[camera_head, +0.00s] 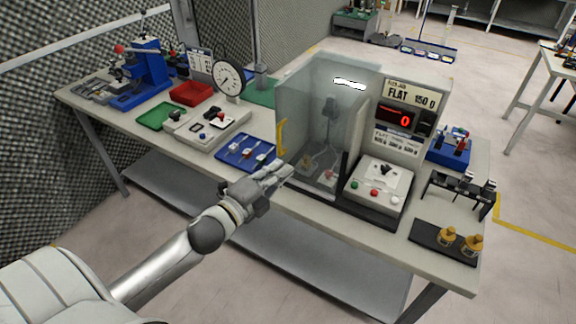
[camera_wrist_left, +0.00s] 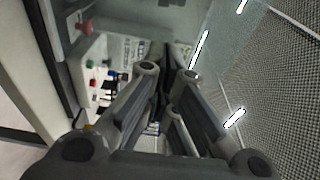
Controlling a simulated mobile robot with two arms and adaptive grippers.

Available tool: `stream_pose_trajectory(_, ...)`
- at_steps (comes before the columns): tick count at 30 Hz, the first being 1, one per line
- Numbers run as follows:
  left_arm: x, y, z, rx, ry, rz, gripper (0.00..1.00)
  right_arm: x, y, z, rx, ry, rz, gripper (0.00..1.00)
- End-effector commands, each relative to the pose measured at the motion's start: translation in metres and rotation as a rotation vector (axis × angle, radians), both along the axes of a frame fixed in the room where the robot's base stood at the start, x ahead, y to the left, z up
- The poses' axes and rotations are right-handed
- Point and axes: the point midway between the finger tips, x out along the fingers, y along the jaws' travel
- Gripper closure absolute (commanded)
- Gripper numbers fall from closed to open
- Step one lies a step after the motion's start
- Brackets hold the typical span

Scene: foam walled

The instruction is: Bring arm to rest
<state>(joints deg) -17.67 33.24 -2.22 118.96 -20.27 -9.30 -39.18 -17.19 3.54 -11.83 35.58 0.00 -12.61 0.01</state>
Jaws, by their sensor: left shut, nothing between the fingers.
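My left gripper (camera_head: 284,172) is in front of the workbench's near edge, between the blue tray and the clear-walled enclosure. Its fingers are together with nothing between them. In the left wrist view the closed fingers (camera_wrist_left: 170,60) point up the picture, with the enclosure's clear panel close by on the right. I cannot tell whether the fingertips touch the enclosure. My left arm comes in from the lower left. My right gripper is not in view.
The clear enclosure (camera_head: 318,110) has a yellow handle (camera_head: 282,138) at its left. A blue tray (camera_head: 246,152) lies just left of it. A control box (camera_head: 378,185) with buttons stands right of it. A dark plate (camera_head: 443,242) with brass pieces lies at the bench's right end. The floor in front is clear.

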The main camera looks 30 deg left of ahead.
Motion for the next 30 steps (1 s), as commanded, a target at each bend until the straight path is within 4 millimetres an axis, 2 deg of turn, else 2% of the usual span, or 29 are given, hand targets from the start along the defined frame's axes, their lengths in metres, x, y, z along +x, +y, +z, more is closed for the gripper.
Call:
stream_pose_trajectory(6,-0.015,0.003,-0.001,0.002,0.000,0.001,1.00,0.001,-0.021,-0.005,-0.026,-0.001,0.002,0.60)
stream_pose_trajectory(13,-0.018,0.004,0.000,0.001,0.001,0.001,1.00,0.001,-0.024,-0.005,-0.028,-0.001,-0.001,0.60)
stream_pose_trajectory(17,-0.016,0.012,-0.023,-0.032,0.045,0.025,1.00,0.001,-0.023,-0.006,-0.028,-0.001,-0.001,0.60)
stream_pose_trajectory(20,-0.014,0.027,-0.071,-0.105,0.137,0.077,1.00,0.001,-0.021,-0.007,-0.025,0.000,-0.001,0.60)
stream_pose_trajectory(23,-0.020,0.044,-0.140,-0.211,0.266,0.154,1.00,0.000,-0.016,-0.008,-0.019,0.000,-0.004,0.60)
stream_pose_trajectory(24,-0.025,0.050,-0.170,-0.258,0.321,0.188,1.00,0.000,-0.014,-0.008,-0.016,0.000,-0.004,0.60)
stream_pose_trajectory(26,-0.036,0.056,-0.214,-0.327,0.402,0.240,1.00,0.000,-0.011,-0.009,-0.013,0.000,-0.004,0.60)
stream_pose_trajectory(27,-0.046,0.060,-0.242,-0.371,0.456,0.276,1.00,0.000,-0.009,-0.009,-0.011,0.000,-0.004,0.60)
stream_pose_trajectory(29,-0.063,0.062,-0.285,-0.438,0.533,0.332,1.00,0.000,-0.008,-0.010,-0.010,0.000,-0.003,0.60)
stream_pose_trajectory(30,-0.076,0.062,-0.312,-0.481,0.586,0.369,1.00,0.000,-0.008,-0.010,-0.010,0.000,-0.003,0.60)
